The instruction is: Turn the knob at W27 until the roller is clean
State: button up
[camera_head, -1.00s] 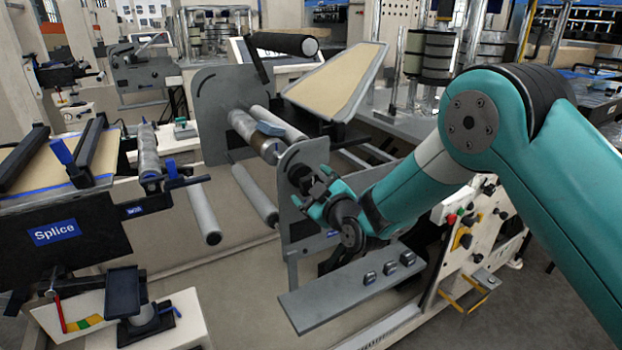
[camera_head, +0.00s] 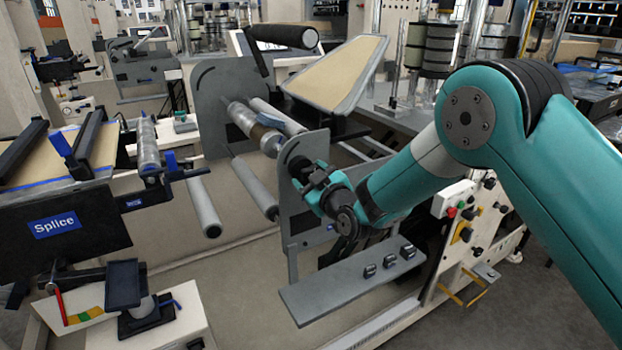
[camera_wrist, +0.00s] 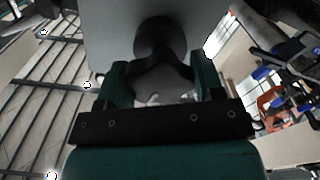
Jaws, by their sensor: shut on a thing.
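My gripper (camera_head: 312,178) is shut on a dark round knob (camera_wrist: 160,38) at the near end of a roller, outside a grey side plate (camera_head: 302,198). In the wrist view my gripper (camera_wrist: 160,72) has one teal finger on each side of the knob; the fingers partly hide it in the head view. The roller (camera_head: 238,114) runs back from this plate to a larger grey plate. A brown patch (camera_head: 263,134) shows on it toward the near end, and its farther part looks grey. A small blue-grey pad (camera_head: 271,121) lies against its top. The roller's underside is hidden.
A grey shelf (camera_head: 335,292) with several small dark blocks lies below my gripper. A control panel (camera_head: 466,222) with knobs stands to the right. A splice table (camera_head: 55,228) is at the left, and a sloped tan board (camera_head: 335,75) is behind.

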jog(key=m, duration=1.3)
jog(key=o, duration=0.9)
jog(key=b+v, duration=0.3)
jog(key=v, duration=0.4)
jog(key=shift+b, duration=0.4)
